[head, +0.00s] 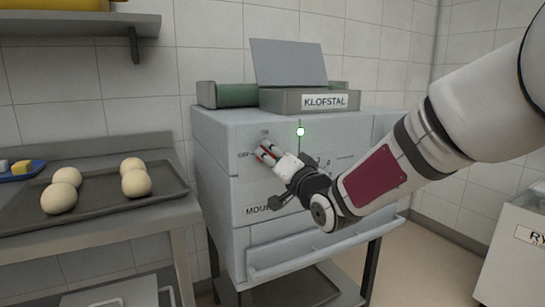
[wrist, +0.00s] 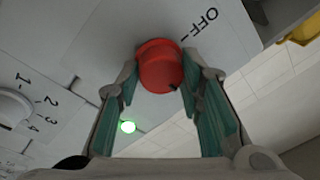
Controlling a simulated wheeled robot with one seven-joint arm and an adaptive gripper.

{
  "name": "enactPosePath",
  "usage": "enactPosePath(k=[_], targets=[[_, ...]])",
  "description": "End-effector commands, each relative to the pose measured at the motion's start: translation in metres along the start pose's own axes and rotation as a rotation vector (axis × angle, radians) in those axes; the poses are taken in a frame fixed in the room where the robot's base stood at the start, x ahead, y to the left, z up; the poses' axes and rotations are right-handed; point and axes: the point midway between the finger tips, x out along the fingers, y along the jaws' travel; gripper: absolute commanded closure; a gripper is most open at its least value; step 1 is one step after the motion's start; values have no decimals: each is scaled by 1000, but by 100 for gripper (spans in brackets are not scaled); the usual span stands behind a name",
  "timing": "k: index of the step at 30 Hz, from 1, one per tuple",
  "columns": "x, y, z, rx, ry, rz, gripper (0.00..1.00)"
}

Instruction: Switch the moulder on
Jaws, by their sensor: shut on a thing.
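The moulder (head: 222,190) is a pale grey cabinet against the tiled wall. Its red switch knob (wrist: 160,66) is on the front panel, beside the "OFF" label (wrist: 201,22). My gripper (head: 268,153) is at the knob, and in the wrist view its two teal-padded fingers (wrist: 163,90) are shut on the knob's sides. A dark mark on the knob (wrist: 173,87) sits on the side turned away from the OFF tick. In the head view, a small label above the knob is too blurred to read. A green lamp (head: 300,131) on the panel is lit; it also glows in the wrist view (wrist: 127,127).
A numbered dial (wrist: 14,108) is on the same panel, partly hidden behind my gripper in the head view. A handle bar (head: 315,257) runs along the moulder's lower front. At left, a dark tray (head: 110,200) with several dough balls lies on a bench.

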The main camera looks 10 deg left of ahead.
Motion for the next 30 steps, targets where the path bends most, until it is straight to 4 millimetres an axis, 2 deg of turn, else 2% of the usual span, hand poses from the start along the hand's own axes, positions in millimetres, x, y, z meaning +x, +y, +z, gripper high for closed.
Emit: enactPosePath(k=[17,18,20,30], targets=[[-1,2,1,32,-1,6,94],[-1,2,1,32,-1,6,59],[0,2,1,31,0,6,46],[-2,1,0,29,1,4,46]])
